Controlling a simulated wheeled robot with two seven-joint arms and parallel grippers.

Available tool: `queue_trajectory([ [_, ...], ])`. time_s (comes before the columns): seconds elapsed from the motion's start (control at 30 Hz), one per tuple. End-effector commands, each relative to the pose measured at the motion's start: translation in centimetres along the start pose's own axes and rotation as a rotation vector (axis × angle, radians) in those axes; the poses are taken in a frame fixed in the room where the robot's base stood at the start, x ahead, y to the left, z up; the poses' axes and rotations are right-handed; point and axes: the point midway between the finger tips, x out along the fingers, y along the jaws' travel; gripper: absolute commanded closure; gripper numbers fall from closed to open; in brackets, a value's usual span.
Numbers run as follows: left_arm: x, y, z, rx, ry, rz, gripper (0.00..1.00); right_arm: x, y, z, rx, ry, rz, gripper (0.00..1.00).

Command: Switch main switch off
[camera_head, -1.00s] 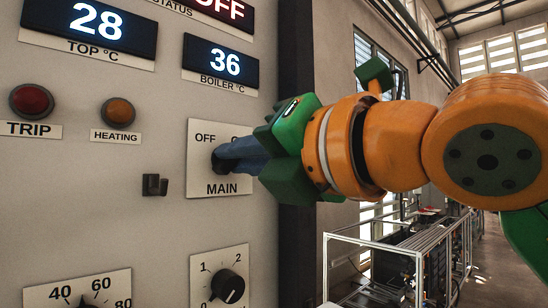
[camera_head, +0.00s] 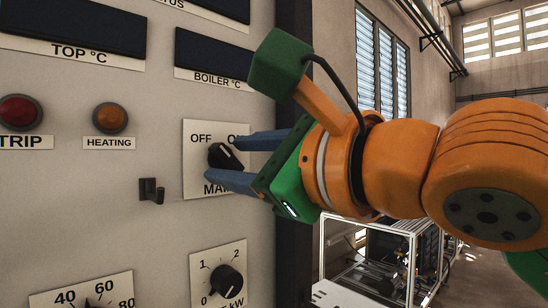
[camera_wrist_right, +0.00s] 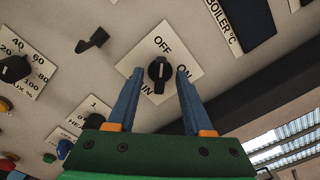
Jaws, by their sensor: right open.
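The main switch (camera_head: 225,157) is a black rotary knob on a white plate (camera_head: 191,190) marked OFF, ON and MAIN. In the right wrist view, the white mark on the knob (camera_wrist_right: 160,70) points toward OFF. My right gripper (camera_head: 222,162) is open, its blue fingers at the plate on either side of the knob; they also straddle it in the right wrist view (camera_wrist_right: 160,74). One finger covers part of the ON label and the other part of MAIN. My left gripper is not in view.
The TOP °C display (camera_head: 78,28) and BOILER °C display (camera_head: 212,55) are dark. The red TRIP lamp (camera_head: 20,112), orange HEATING lamp (camera_head: 110,118), black hook (camera_head: 151,190) and kW knob (camera_head: 226,281) surround the switch. A metal-framed machine (camera_head: 385,262) stands behind, right of the panel.

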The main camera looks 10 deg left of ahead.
Motion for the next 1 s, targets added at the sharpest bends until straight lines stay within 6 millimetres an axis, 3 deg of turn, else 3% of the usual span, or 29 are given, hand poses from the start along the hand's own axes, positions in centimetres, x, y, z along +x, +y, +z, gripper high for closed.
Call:
queue_trajectory([
  [0.13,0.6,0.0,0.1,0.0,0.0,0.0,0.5,-0.7,0.1,-0.1,0.0,-0.001,-0.002,0.49],
  [0.5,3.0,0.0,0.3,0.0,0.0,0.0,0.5,-6.5,0.1,-0.1,0.0,0.0,-0.002,0.49],
  [0.87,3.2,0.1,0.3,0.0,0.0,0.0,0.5,-7.3,0.0,0.0,0.001,-0.001,-0.001,0.49],
  [1.0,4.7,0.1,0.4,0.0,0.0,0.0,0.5,-9.8,0.3,-0.3,0.0,-0.002,-0.004,0.49],
])
